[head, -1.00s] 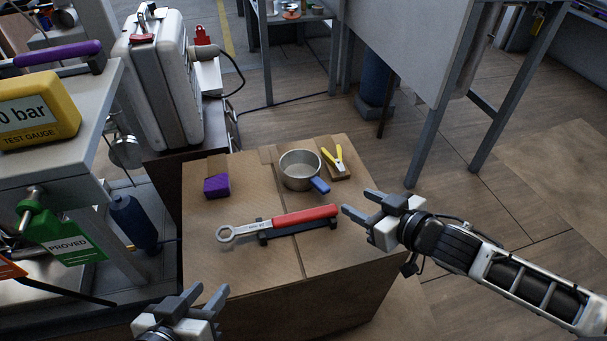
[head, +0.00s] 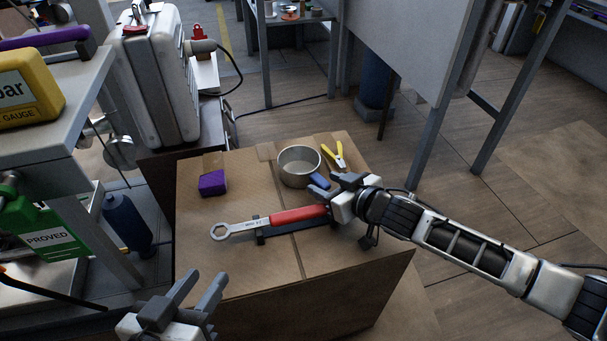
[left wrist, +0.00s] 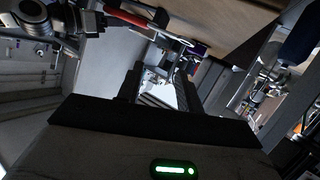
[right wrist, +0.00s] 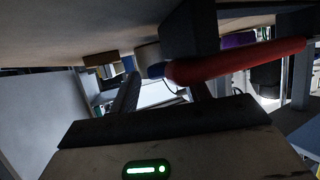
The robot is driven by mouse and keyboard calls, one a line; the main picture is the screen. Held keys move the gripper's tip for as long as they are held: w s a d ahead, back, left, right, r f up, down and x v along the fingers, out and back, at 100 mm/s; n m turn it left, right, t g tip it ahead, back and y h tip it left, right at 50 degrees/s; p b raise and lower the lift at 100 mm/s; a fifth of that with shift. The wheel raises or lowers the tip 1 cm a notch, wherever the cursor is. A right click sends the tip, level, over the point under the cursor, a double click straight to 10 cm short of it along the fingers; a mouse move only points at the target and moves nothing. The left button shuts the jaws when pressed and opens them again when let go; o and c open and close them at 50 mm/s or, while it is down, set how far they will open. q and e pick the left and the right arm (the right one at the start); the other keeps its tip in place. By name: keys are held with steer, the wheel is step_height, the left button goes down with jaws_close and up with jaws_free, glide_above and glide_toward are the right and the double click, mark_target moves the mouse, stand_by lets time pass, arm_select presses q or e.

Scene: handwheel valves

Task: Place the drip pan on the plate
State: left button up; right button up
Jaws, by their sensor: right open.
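The drip pan (head: 299,167) is a round grey metal pan with a blue handle (head: 319,181), upright on the cardboard-topped box. My right gripper (head: 327,194) is open at the end of that handle, beside the wrench's red grip; I cannot tell whether it touches either. In the right wrist view the pan (right wrist: 147,54) and its blue handle (right wrist: 156,70) show beyond the fingers, partly hidden by the red grip. My left gripper (head: 199,289) is open and empty, low in front of the box. I cannot pick out a plate for certain.
A wrench with a red grip (head: 298,215) lies on a dark rest in front of the pan. A purple block (head: 212,183) and yellow-handled pliers (head: 335,156) are also on the box (head: 220,265). A bench with a yellow gauge (head: 25,95) stands at left.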

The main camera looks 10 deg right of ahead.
jaws_close()
steer(key=shift+r, duration=0.1)
